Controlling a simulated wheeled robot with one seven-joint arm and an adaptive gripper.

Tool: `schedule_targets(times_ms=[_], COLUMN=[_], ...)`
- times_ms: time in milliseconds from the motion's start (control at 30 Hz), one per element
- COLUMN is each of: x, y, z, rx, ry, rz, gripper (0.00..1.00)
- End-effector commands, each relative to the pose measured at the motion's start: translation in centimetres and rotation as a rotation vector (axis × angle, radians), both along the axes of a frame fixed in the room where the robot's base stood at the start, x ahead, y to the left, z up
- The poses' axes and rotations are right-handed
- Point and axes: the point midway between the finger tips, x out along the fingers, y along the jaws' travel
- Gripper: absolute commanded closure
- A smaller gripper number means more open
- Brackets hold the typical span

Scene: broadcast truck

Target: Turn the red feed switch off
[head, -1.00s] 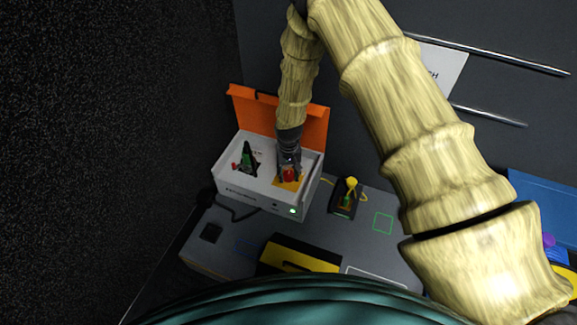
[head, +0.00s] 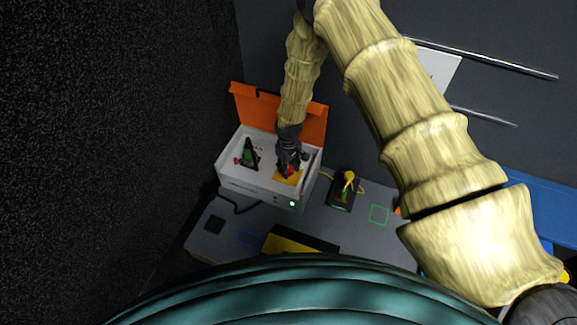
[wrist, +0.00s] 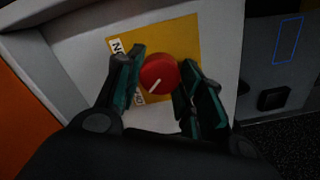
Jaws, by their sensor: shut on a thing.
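The red feed switch (wrist: 159,74) is a round red knob with a white pointer line, on a yellow plate (wrist: 180,40). The pointer slants to the lower left in the wrist view, toward the lower of two white labels. The upper label (wrist: 117,46) seems to read ON; the lower one (wrist: 140,98) is partly hidden by a finger. My gripper (wrist: 163,66) is shut on the knob, one finger on each side. In the head view my gripper (head: 289,165) reaches down into the white box (head: 245,187) and hides most of the knob.
The box's orange lid (head: 315,123) stands open behind it. A green and black lever (head: 249,153) is left of my gripper inside the box. A yellow-topped joystick (head: 347,183) stands right of the box. A green light (head: 292,204) glows on the box front.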

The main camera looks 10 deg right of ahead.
Motion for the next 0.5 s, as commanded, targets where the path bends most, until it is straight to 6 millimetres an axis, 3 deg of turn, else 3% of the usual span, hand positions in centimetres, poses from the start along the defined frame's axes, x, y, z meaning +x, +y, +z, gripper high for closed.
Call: schedule_targets(times_ms=[367, 400, 500], x=[0.01, 0.01, 0.01], y=[0.13, 0.13, 0.09], z=[0.00, 0.00, 0.00], rx=[0.001, 0.001, 0.001], ry=[0.000, 0.000, 0.000], rz=[0.005, 0.005, 0.005], gripper=[0.86, 0.55, 0.40])
